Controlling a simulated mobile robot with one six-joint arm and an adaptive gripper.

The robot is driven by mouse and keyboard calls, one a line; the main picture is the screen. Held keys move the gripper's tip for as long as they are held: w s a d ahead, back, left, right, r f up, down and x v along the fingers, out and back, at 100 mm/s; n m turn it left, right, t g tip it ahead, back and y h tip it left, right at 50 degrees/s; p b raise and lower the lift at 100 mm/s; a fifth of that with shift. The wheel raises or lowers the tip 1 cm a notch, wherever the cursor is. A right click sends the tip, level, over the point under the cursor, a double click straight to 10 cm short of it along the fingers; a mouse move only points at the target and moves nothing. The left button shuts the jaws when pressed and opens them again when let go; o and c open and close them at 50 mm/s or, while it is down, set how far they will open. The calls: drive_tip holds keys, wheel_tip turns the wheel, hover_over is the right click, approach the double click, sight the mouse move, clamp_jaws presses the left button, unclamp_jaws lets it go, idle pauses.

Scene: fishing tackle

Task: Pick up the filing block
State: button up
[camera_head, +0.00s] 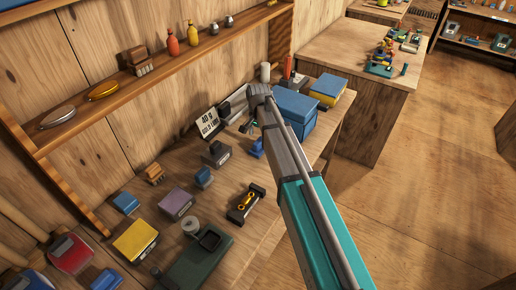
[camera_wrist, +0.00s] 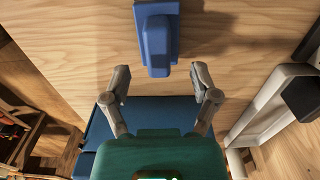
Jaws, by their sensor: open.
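No thing is clearly marked as the filing block. A small blue block-like thing (camera_wrist: 157,45) with a narrower raised front stands on the wooden bench in the wrist view, ahead of my gripper (camera_wrist: 160,87). It seems to be the small blue thing (camera_head: 257,148) beside my arm in the head view. I cannot tell for sure that it is the filing block. My gripper's two grey fingers are spread apart with nothing between them. The blue thing lies beyond the fingertips, roughly centred between them. In the head view my arm hides most of the gripper.
A blue box (camera_head: 295,114) stands close beside my arm, and a sign (camera_head: 208,123) stands behind. Several small boxes, a yellow one (camera_head: 135,241) and a purple one (camera_head: 176,204) among them, crowd the bench's left part. A shelf (camera_head: 185,66) runs above.

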sight(259, 140)
drive_tip(key=shift+f+b, duration=2.2)
drive_tip(key=shift+f, duration=0.25)
clamp_jaws()
